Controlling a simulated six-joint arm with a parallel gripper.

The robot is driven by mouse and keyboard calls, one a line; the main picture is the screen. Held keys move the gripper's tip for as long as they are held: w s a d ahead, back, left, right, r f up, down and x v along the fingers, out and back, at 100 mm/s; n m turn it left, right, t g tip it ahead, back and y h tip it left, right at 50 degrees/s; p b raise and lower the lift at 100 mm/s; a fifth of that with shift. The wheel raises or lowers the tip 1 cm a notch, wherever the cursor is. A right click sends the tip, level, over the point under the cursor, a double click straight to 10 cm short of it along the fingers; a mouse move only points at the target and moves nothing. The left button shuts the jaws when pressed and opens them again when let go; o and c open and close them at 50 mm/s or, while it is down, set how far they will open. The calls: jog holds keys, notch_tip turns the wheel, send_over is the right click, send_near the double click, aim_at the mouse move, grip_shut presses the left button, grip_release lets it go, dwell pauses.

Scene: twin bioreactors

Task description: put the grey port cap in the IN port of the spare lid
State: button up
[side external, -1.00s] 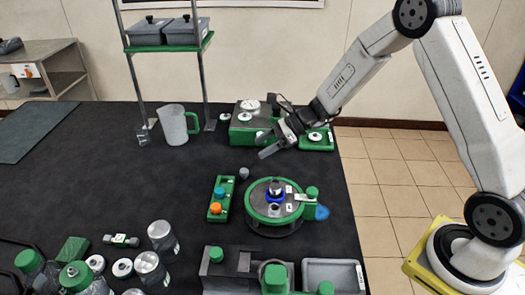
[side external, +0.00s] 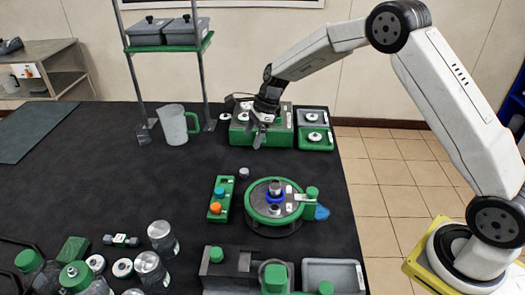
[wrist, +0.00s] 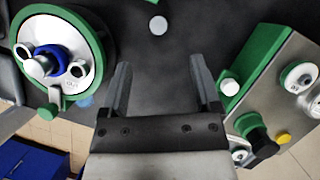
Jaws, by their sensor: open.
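The grey port cap (side external: 244,173) stands alone on the black table, behind the spare lid. In the wrist view the cap (wrist: 158,25) is a small pale disc at the top, beyond my fingertips. The spare lid (side external: 258,209) is a round metal plate with a green rim. It also shows at the left of the wrist view (wrist: 88,42), with a blue-ringed port and an open port; its labels are too small to read surely. My gripper (side external: 260,133) points down in front of the green-and-grey unit. In the wrist view my gripper (wrist: 161,80) is open and empty.
The green-and-grey unit (side external: 282,128) with knobs stands behind the cap. A green rack (side external: 222,198) with blue and orange caps is left of the lid. A jug (side external: 174,125) stands at the back left. Table around the cap is clear.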

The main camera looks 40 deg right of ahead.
send_near(244, 171)
jog(key=f, duration=0.1)
jog(key=shift+x, duration=1.55)
jog(key=shift+w+f, duration=0.1)
jog(key=shift+w, duration=0.05)
jog(key=shift+x, duration=2.5)
jog(key=shift+a, duration=0.2)
grip_shut()
